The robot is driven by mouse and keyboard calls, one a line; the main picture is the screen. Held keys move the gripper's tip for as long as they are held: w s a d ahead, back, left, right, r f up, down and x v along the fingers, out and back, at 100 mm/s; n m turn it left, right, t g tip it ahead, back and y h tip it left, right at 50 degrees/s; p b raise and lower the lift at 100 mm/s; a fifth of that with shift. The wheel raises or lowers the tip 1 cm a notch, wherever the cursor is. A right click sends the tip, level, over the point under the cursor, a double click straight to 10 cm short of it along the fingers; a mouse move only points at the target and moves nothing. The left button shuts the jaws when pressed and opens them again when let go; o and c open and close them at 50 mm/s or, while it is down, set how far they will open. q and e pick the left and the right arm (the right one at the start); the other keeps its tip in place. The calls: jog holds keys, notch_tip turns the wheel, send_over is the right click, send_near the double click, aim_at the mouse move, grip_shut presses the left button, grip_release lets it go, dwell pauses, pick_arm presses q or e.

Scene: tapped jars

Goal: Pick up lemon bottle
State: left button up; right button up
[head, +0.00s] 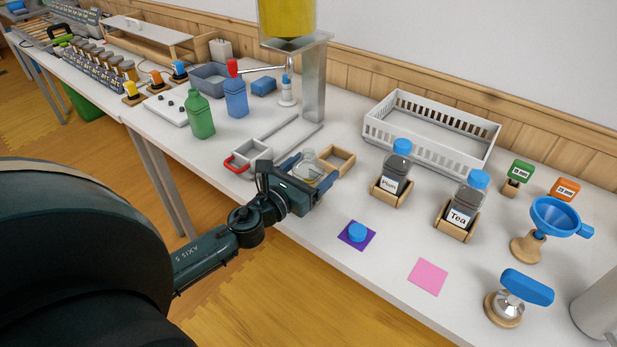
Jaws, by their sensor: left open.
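Two blue-capped bottles stand upright in wooden holders to the right: one labelled Plum (396,172) and one labelled Tea (463,205). A blue cap (357,232) lies on a purple square (343,241). My right gripper is not in view.
A white basket (430,135) stands behind the bottles. A red-handled metal frame (250,153) and a tall dispenser stand (314,85) are left of and behind the gripper. A blue funnel (555,216) stands far right. The pink square (428,277) is bare.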

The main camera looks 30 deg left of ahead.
pick_arm(q)
jog(key=shift+w, duration=0.45)
jog(key=c, duration=1.2)
